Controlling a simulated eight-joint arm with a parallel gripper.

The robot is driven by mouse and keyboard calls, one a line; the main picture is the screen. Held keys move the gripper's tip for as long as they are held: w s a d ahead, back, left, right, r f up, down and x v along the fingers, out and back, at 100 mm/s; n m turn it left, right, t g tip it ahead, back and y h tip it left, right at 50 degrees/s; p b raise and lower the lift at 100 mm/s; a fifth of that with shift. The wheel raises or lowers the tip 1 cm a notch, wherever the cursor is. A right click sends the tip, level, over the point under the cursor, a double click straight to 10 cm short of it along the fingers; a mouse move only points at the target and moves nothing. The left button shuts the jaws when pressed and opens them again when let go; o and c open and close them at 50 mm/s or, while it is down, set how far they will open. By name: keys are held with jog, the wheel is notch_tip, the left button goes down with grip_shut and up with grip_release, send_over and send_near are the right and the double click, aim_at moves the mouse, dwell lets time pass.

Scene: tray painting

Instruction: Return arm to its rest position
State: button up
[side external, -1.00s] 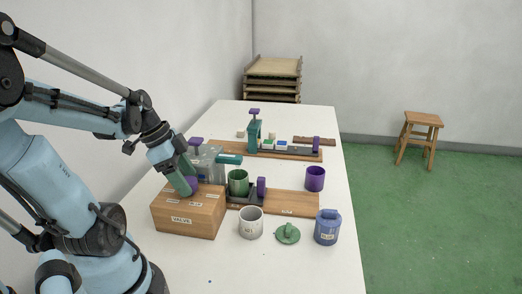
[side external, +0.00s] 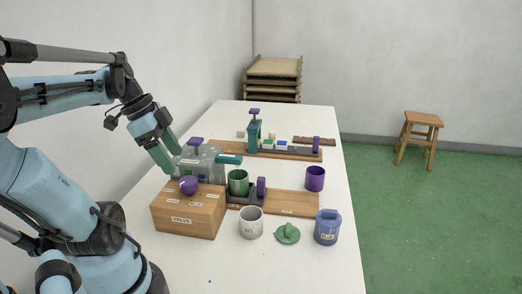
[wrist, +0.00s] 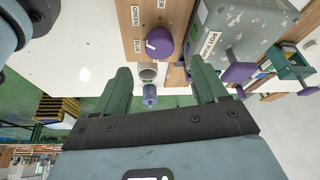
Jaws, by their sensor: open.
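My gripper (side external: 168,154) is open and empty, raised above and to the left of the wooden box labelled VALVE (side external: 187,215). A round purple knob (side external: 188,185) sits on top of that box, apart from the fingers. In the wrist view my two green fingers are spread wide (wrist: 158,92), with nothing between them that they touch. The purple knob (wrist: 160,42) shows there beyond the fingers, with labels around it, one reading GREEN.
A grey machine (side external: 205,162) with a purple top stands behind the box. A green cup (side external: 238,182), white mug (side external: 251,222), green lid (side external: 287,233), blue jar (side external: 327,227) and purple cup (side external: 315,179) stand to the right. The front of the white table (side external: 270,272) is clear.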

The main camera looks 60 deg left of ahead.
jog(key=shift+s+r, duration=0.15)
jog(key=shift+r, duration=0.2)
jog(key=shift+f, duration=0.1)
jog(key=w+d+f+n+t+y, duration=0.1)
jog(key=w+d+n, duration=0.2)
jog(key=w+d, duration=0.2)
jog(key=w+d+f+n+t+y, duration=0.1)
jog(key=w+d, duration=0.5)
jog(key=d, duration=0.6)
jog(key=shift+w+d+f+n+t, duration=0.15)
jog(key=shift+w+f+n+t, duration=0.15)
jog(key=shift+f+n+t, duration=0.6)
